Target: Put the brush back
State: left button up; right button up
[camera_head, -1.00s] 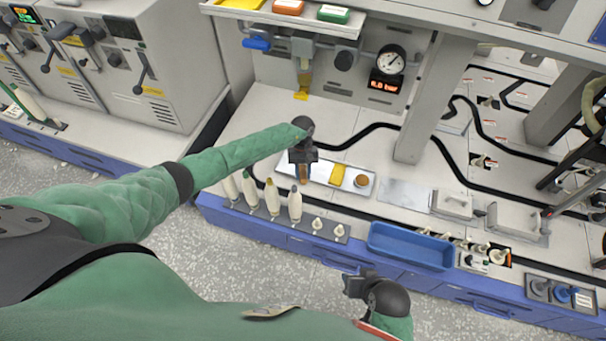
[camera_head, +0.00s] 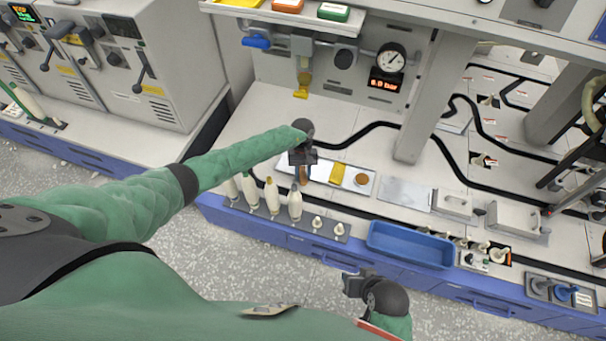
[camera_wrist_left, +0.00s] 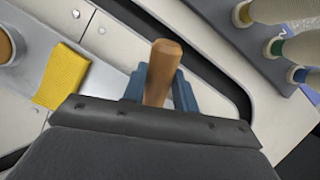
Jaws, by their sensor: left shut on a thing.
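The brush shows as a wooden handle (camera_wrist_left: 163,68) standing up between the blue-grey fingers of my left gripper (camera_wrist_left: 160,88) in the left wrist view. My left gripper (camera_head: 300,178) is shut on the handle, over the left end of the shallow metal tray (camera_head: 318,170). The brush's lower end is hidden, so I cannot tell whether it touches the tray. My right gripper (camera_head: 352,285) hangs low in front of the blue-edged bench; its finger gap is unclear.
On the tray lie a yellow cloth (camera_head: 337,174) and a round tan-topped item (camera_head: 361,180). Several bobbins (camera_head: 272,196) stand in a grey rack in front. A blue bin (camera_head: 411,246) sits to the right. A pressure gauge (camera_head: 391,60) hangs behind.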

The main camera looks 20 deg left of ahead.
pick_arm(q)
jog(key=o, duration=1)
jog(key=shift+c, duration=0.2)
